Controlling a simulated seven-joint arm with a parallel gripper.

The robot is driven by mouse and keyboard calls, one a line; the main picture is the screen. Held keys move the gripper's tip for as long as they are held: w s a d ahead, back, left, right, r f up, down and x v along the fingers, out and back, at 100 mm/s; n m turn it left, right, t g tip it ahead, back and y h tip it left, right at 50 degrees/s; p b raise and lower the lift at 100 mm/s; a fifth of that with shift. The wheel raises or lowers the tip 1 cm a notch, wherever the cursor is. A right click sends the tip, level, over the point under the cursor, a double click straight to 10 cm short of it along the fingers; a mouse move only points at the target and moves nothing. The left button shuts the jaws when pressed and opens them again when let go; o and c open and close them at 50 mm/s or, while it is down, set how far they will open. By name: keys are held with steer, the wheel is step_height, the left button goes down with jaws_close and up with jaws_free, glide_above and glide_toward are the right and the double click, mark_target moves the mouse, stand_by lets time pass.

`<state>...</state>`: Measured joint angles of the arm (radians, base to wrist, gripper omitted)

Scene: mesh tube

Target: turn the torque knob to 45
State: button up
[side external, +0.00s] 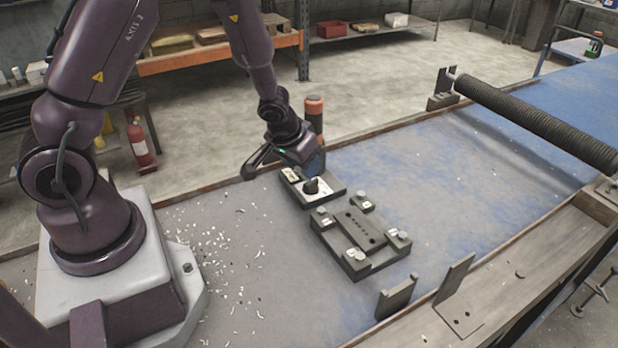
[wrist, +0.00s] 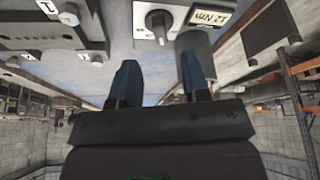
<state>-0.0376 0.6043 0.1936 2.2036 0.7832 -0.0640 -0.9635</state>
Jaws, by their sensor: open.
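The torque knob (side external: 311,186) is a small black knob on a white panel of a dark box (side external: 318,199) on the bench. In the wrist view the dark knob (wrist: 158,22) shows beyond my fingertips, roughly in line with the gap between them. A small display (wrist: 209,17) beside it reads 12 Nm; the display (side external: 290,175) is too small to read in the side view. My gripper (wrist: 158,68) is open and empty, with two blue fingers apart from the knob. In the side view my gripper (side external: 318,160) is just above and behind the box, its fingertips partly hidden.
An upright tool with an orange top (side external: 314,108) stands close behind my gripper. A dark fixture plate with bolts (side external: 360,238) sits in front of the box. A long ribbed tube (side external: 540,122) lies at the right. White scraps (side external: 235,245) litter the bench near my base.

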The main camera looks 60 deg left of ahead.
mark_target(309, 182)
steer(key=shift+x, duration=3.15)
steer(key=shift+s, duration=0.1)
steer(key=shift+c, duration=0.4)
jaws_close()
